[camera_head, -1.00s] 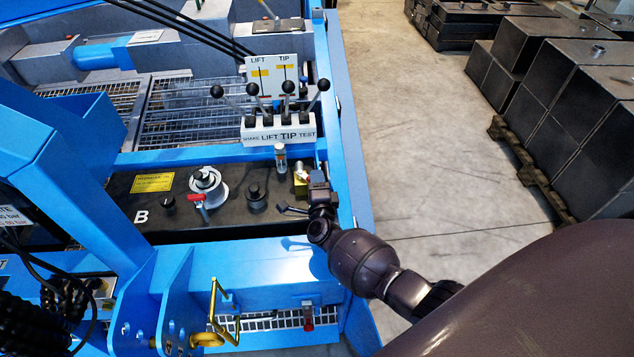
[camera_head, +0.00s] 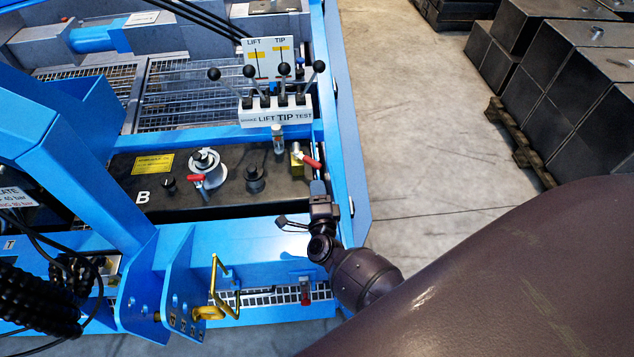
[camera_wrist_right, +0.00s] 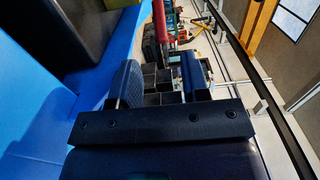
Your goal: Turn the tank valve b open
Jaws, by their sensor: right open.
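The tank marked B (camera_head: 143,197) is a black box in the blue frame. At its right end stands a brass valve (camera_head: 296,153) with a red lever (camera_head: 312,162) that slants down to the right. A second red lever (camera_head: 198,181) sits by the pale filler cap on the tank top; I cannot tell from a label which is valve b. My right gripper (camera_head: 318,190) is open and empty, just in front of the brass valve's lever and apart from it. In the right wrist view a red bar (camera_wrist_right: 160,20) shows beyond the open fingers (camera_wrist_right: 162,75). My left gripper is not in view.
A row of black-knobbed levers (camera_head: 283,105) stands behind the tank. The blue frame rail (camera_head: 345,150) runs close along the gripper's right. A yellow hook (camera_head: 222,300) and blue brackets (camera_head: 180,290) stand in front. The floor to the right is clear up to dark blocks on a pallet.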

